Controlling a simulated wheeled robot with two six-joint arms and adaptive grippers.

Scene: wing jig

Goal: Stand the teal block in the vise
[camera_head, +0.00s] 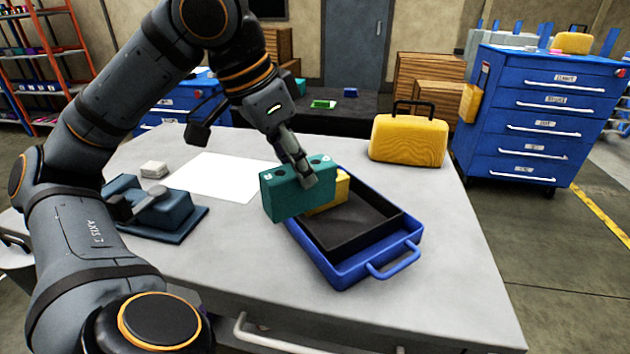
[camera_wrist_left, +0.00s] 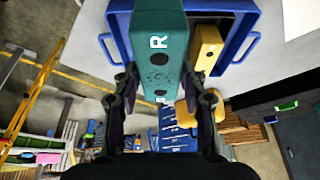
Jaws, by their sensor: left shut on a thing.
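The teal block (camera_head: 283,194) is marked with letters and has holes in its top. My left gripper (camera_head: 306,176) is shut on it and holds it over the left rim of the blue tray (camera_head: 345,272). In the left wrist view the teal block (camera_wrist_left: 160,45) lies between the fingers of the left gripper (camera_wrist_left: 162,88). The vise (camera_head: 160,205) is the dark blue device on its base plate at the left of the table, partly behind my left arm. Whether its jaws are open cannot be told. My right gripper is not in view.
A yellow block (camera_head: 341,186) is in the far part of the tray, partly hidden by the teal block; it also shows in the left wrist view (camera_wrist_left: 209,50). A white sheet (camera_head: 215,177), small white blocks (camera_head: 154,169) and a yellow case (camera_head: 408,138) are on the table.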

